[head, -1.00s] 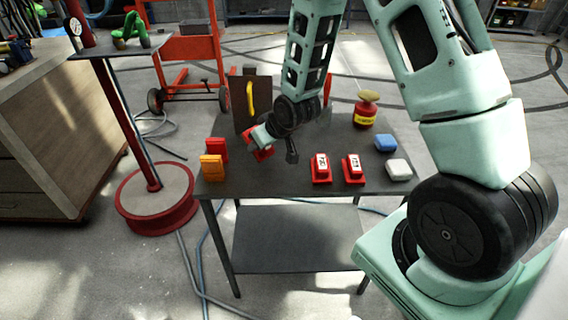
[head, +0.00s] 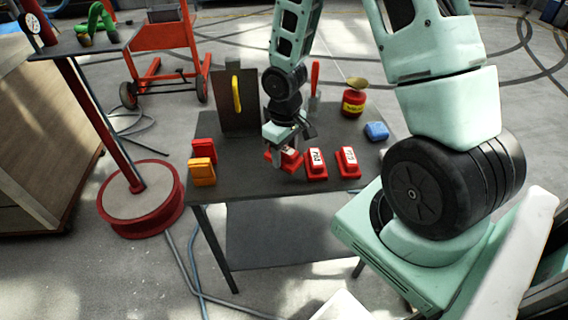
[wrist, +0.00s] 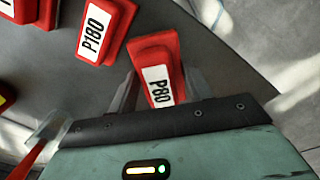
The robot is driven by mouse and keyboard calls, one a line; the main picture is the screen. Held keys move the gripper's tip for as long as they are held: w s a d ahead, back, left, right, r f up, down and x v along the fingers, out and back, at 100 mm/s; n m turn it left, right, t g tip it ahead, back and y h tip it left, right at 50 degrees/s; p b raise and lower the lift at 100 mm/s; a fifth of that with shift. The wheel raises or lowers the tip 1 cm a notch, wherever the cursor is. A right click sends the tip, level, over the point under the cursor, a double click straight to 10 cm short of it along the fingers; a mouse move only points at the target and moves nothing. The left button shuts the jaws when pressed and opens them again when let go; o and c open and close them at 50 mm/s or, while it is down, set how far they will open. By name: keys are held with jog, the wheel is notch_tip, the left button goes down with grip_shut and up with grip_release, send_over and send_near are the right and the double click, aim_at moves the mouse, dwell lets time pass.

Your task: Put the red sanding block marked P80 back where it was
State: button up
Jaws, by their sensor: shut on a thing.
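The red sanding block marked P80 (wrist: 155,62) is between the fingers of my gripper (wrist: 158,88), its white label facing the wrist camera. In the head view my gripper (head: 286,149) is shut on this block (head: 292,161), low over the dark table (head: 255,184). I cannot tell whether the block touches the tabletop. A red block marked P180 (wrist: 104,30) lies just beside it, with a narrow gap; in the head view it is the labelled block (head: 316,163) right of my gripper. Another labelled red block (head: 348,162) stands further right in the same row.
An orange block (head: 202,173) and a red block (head: 204,150) stand at the table's left. Behind are an upright dark board with a yellow handle (head: 237,94), a red-handled tool (head: 315,82) and a red tin (head: 354,103). A blue block (head: 377,131) lies at right.

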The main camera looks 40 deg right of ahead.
aim_at(285, 162)
jog(key=shift+f, duration=2.1)
jog(key=o, duration=0.9)
notch_tip(285, 162, up, 12)
jog(key=shift+f+p, duration=0.25)
jog(key=shift+p, duration=0.2)
jog(key=shift+a+r, duration=0.15)
jog(key=shift+r, duration=0.15)
jog(key=s+a+r+n, duration=0.1)
jog(key=s+a+r, duration=0.2)
jog(key=a, duration=0.4)
jog(key=s+a+r+n, duration=0.2)
jog(key=a+r, duration=0.1)
jog(key=a, duration=0.3)
jog(key=s+a+r, duration=0.1)
jog(key=s+a, duration=0.2)
jog(key=s, duration=0.1)
jog(key=s+a+r+n, duration=0.1)
jog(key=s+a+r, duration=0.1)
jog(key=s+a, duration=0.1)
jog(key=s+a+r+n, duration=0.1)
jog(key=s+a+r, duration=0.1)
jog(key=s, duration=0.3)
jog(key=shift+s+a+r+y, duration=0.1)
jog(key=shift+s+a+y, duration=0.2)
jog(key=shift+a, duration=0.4)
